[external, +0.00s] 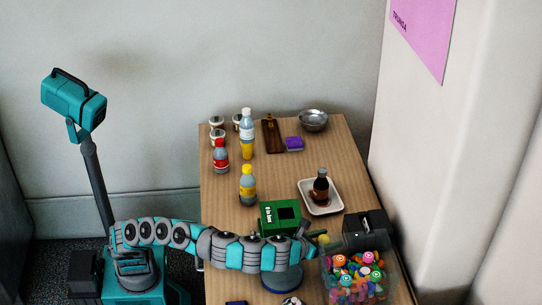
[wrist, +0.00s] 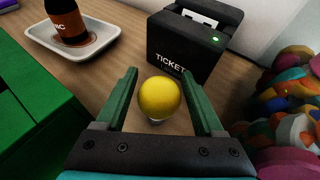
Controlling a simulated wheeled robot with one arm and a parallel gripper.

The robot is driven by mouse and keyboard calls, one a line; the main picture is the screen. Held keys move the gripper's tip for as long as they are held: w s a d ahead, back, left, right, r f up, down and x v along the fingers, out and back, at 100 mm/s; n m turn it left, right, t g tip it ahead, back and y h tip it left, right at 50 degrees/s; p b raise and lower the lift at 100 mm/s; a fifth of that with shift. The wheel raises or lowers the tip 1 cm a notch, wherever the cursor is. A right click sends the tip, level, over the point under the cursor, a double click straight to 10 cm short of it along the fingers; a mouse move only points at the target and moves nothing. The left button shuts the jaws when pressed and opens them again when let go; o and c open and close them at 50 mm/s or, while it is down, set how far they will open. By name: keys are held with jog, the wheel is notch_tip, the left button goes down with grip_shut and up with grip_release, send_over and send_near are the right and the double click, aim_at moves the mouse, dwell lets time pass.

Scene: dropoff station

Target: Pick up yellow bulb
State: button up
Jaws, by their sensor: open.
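The yellow bulb (wrist: 160,97) stands on the wooden table between the two fingers of my gripper (wrist: 160,90) in the wrist view. Its round yellow top faces the camera, and a bit of its pale base shows below. The fingers are open, one on each side of it, with a small gap visible at each side. In the external view the bulb (external: 323,239) is a small yellow spot beside my gripper (external: 314,242), partly hidden by the arm's end.
A black ticket box (wrist: 193,40) stands just behind the bulb. A clear bin of colourful balls (external: 357,275) is close on the right, and a green box (external: 270,216) on the left. A white tray (external: 334,205) with a dark bottle (external: 320,187) lies farther back.

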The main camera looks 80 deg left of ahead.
jog(key=shift+w+a+f, duration=0.3)
jog(key=shift+w+a, duration=0.05)
jog(key=shift+w, duration=0.2)
jog(key=c, duration=0.8)
jog(key=shift+r, duration=0.15)
notch_tip(320, 180, up, 18)
jog(key=p, duration=0.7)
jog(key=shift+p, duration=0.4)
